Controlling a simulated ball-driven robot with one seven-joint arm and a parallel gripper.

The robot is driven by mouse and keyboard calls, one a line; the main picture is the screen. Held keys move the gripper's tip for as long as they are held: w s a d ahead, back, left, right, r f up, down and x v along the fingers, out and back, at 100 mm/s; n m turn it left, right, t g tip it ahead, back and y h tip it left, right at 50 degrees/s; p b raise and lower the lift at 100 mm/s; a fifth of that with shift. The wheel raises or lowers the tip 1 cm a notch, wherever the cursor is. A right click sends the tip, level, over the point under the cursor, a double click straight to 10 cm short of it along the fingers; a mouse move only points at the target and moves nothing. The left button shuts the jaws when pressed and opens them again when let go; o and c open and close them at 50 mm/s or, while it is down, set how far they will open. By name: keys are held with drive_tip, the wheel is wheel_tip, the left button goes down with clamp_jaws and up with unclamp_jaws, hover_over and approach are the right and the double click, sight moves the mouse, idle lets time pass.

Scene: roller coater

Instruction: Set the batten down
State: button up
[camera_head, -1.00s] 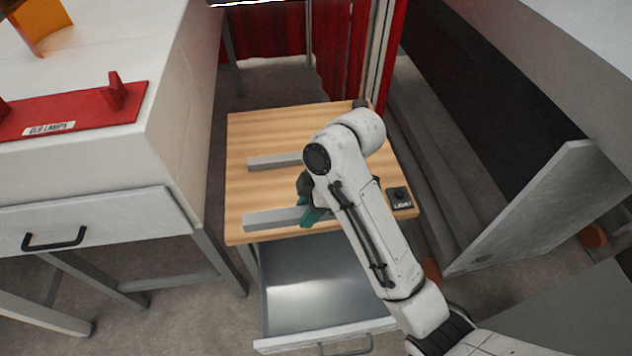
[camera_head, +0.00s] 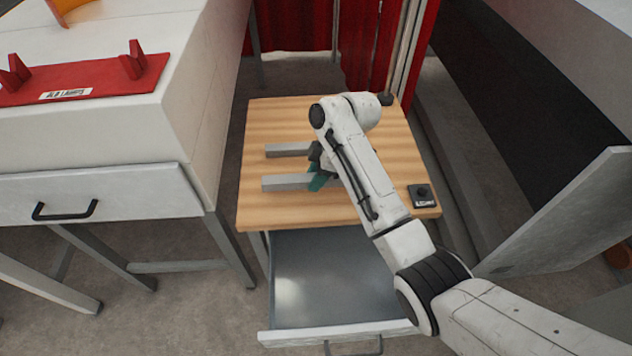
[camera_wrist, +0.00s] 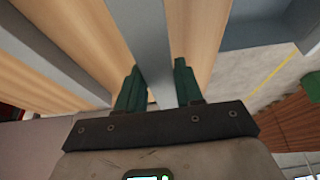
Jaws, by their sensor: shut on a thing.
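A grey batten (camera_head: 286,183) lies level over the wooden tabletop (camera_head: 255,212), its left end sticking out from my gripper (camera_head: 320,178). In the wrist view the green fingers of my gripper (camera_wrist: 157,85) stand on both sides of the batten (camera_wrist: 155,45), and they are shut on it. My arm hides its right part in the head view. I cannot tell whether its underside touches the tabletop. A second grey bar (camera_head: 285,150) lies behind it, roughly parallel, with bare wood between; it also shows in the wrist view (camera_wrist: 55,45).
A small black box with a knob (camera_head: 422,195) sits at the tabletop's right front corner. An open drawer (camera_head: 330,278) juts out below the front edge. A white bench with a red rack (camera_head: 85,83) stands left. A grey panel (camera_head: 565,220) stands right.

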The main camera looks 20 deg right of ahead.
drive_tip(key=shift+w+f+p, duration=0.1)
drive_tip(key=shift+f+p, duration=0.4)
drive_tip(key=shift+f, duration=1.15)
drive_tip(key=shift+f, duration=0.2)
drive_tip(key=o, duration=1.1)
drive_tip(key=shift+r, duration=0.1)
drive_tip(key=shift+r, duration=0.25)
drive_tip(key=b+v, duration=0.1)
drive_tip(key=v, duration=1.1)
drive_tip(key=shift+d+f, duration=0.1)
